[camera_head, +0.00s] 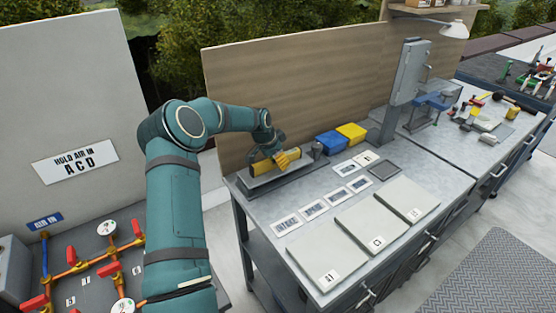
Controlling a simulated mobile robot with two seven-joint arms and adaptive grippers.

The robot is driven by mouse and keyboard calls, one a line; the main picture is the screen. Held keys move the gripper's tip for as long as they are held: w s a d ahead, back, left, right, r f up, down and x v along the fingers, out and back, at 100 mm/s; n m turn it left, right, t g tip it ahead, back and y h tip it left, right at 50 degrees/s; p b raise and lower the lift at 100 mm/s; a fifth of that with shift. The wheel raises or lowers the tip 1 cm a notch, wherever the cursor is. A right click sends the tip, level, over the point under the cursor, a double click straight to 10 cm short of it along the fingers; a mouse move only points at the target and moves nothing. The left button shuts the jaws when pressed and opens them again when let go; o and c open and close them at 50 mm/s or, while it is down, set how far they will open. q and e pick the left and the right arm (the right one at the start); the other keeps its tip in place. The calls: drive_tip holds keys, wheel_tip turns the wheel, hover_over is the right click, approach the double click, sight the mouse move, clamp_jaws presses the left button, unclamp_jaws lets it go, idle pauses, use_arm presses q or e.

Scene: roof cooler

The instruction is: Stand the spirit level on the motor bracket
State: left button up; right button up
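My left arm reaches from the left over the near left end of the grey workbench, and its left gripper (287,158) points down there, small in the picture. A yellow bar that looks like the spirit level (261,167) lies right beside the gripper, at the long grey metal piece (256,184) on the bench, which may be the motor bracket. Whether the bar rests on that piece, and whether the fingers touch it, is too small to tell. The fingers' opening cannot be made out. My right gripper is out of view.
Blue (331,142) and yellow (352,132) bins stand behind, against the wooden panel. Flat labelled plates (372,229) and small cards cover the bench front. A grey upright column (408,85) stands farther right. Valves and gauges (85,265) are at the lower left.

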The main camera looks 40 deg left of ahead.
use_arm(q)
drive_tip(key=v, duration=1.2)
drive_tip(key=shift+r, duration=0.1)
idle(0.4)
